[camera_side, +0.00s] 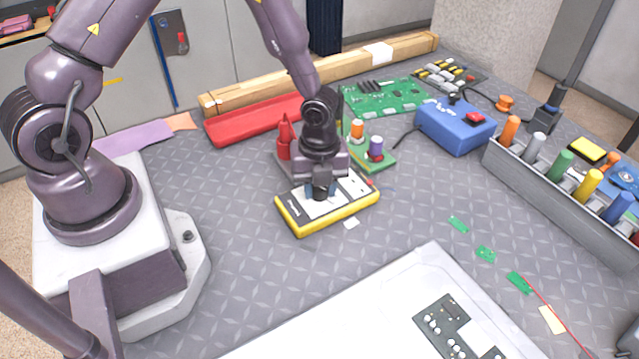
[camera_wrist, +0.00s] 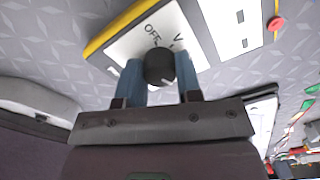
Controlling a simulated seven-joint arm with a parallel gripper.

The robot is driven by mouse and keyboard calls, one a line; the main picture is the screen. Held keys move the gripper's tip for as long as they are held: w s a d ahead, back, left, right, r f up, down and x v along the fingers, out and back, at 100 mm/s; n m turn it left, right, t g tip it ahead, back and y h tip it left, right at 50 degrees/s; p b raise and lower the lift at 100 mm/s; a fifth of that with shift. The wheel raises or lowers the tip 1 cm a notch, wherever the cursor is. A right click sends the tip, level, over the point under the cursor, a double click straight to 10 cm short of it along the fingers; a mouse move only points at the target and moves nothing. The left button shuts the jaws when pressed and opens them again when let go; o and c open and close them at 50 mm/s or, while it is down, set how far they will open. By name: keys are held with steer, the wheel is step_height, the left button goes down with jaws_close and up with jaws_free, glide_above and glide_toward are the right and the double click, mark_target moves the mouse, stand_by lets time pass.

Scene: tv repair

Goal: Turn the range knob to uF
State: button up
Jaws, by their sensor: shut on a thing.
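The multimeter (camera_side: 343,212) is a yellow-edged box with a pale face, lying flat on the grey mat. In the wrist view its white face (camera_wrist: 122,44) shows the labels OFF and V beside a round black range knob (camera_wrist: 158,66). A uF label cannot be made out. My gripper (camera_side: 320,193) points down over the meter. In the wrist view its two blue fingers (camera_wrist: 159,80) are shut on the knob, one on each side. Which mark the knob points to cannot be told. In the side view my gripper hides the knob.
A red probe holder (camera_side: 285,138) and a small green board (camera_side: 377,164) stand close behind the meter. A blue box (camera_side: 455,128) and a grey rack of coloured tools (camera_side: 560,195) are to the right. A white panel (camera_side: 330,318) lies in front. The mat left of the meter is clear.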

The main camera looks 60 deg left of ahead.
steer(key=o, duration=0.9)
steer(key=shift+o, duration=0.2)
steer(key=shift+r, duration=0.1)
step_height(320, 180, up, 13)
